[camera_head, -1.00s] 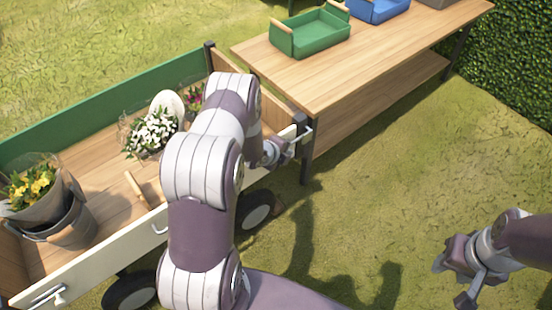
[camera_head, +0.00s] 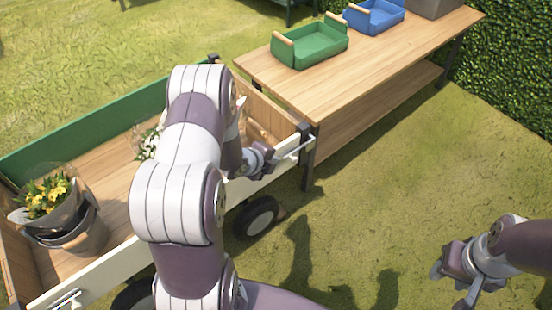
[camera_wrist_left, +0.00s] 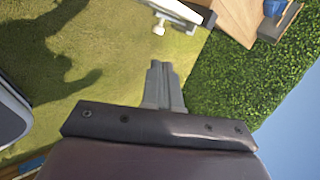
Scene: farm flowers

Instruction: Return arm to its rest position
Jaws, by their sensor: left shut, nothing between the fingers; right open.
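My left arm rises through the middle of the head view and bends over the near side of the cart. My left gripper (camera_head: 272,157) is beside the cart's front right corner, by a metal latch (camera_head: 296,148). It cannot be told whether they touch. In the left wrist view the fingers (camera_wrist_left: 163,82) are together and empty, over grass and hedge. My right gripper (camera_head: 451,285) is at the lower right, open and empty above the grass.
The wooden cart (camera_head: 105,165) holds yellow flowers in a pot (camera_head: 70,225) and white flowers (camera_head: 147,143), partly hidden by my arm. A wooden table (camera_head: 370,70) carries a green tray (camera_head: 311,48) and a blue tray (camera_head: 375,17). A hedge (camera_head: 510,80) stands right. Grass between grippers is clear.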

